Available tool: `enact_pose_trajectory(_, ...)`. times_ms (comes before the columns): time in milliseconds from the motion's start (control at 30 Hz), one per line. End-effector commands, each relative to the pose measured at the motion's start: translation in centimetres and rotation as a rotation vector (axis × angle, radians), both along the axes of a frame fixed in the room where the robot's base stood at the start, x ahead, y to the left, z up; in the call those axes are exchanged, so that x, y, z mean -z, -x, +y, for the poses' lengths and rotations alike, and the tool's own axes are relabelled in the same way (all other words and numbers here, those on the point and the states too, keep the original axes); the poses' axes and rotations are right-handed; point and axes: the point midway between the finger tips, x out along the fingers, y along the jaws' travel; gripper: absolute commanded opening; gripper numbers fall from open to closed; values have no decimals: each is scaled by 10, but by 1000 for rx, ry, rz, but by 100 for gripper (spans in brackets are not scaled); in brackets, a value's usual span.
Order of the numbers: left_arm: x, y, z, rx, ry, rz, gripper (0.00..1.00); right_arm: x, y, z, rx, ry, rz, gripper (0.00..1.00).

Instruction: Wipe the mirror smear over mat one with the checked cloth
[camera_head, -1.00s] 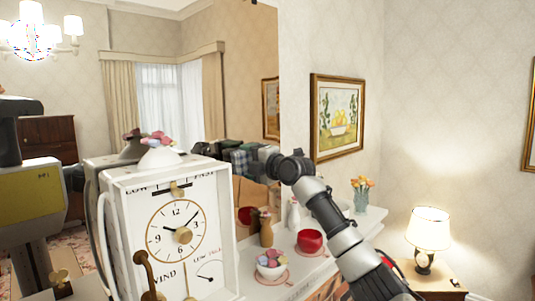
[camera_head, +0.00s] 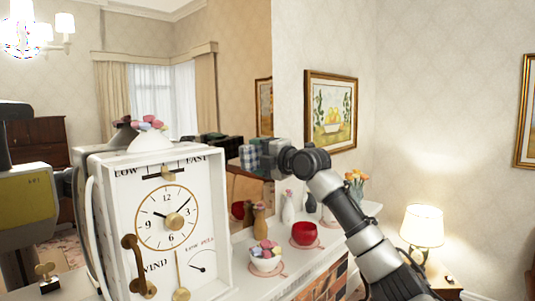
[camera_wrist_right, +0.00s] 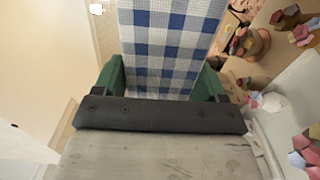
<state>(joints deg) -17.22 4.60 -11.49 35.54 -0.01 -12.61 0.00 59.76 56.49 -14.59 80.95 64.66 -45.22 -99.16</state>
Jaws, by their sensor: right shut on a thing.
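My right gripper (camera_head: 255,158) is raised above the mantel beside the mirror (camera_head: 240,70). It is shut on the checked cloth (camera_head: 248,160), which shows blue and white between the green fingers in the right wrist view (camera_wrist_right: 170,40). I cannot tell whether the cloth touches the glass. A dark reflection of the gripper shows just left of it. I cannot make out the smear. Pink mats lie on the mantel, one under the red bowl (camera_head: 304,233) and one under the white bowl (camera_head: 266,258). I cannot tell which is mat one. My left gripper is not in view.
A large white clock (camera_head: 170,220) stands in the left foreground. Vases, including a white one (camera_head: 289,207) and one with orange flowers (camera_head: 355,186), stand along the mantel (camera_head: 340,238). A framed picture (camera_head: 331,110) hangs right of the mirror; a lit lamp (camera_head: 422,226) stands lower right.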

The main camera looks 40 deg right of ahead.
Motion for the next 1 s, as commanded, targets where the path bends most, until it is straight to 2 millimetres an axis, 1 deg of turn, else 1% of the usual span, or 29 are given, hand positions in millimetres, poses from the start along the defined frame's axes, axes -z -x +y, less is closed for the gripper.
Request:
enact_pose_trajectory(233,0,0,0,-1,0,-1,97,-1,1,0,0,0,-1,53)
enact_pose_trajectory(367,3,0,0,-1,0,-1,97,1,4,-1,1,0,-1,53)
enact_pose_trajectory(600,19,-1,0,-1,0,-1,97,3,24,-3,1,2,-2,53)
enact_pose_trajectory(700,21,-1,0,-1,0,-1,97,1,30,-2,0,3,-2,53)
enact_pose_trajectory(1000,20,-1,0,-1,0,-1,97,-1,30,-2,-2,2,-2,53)
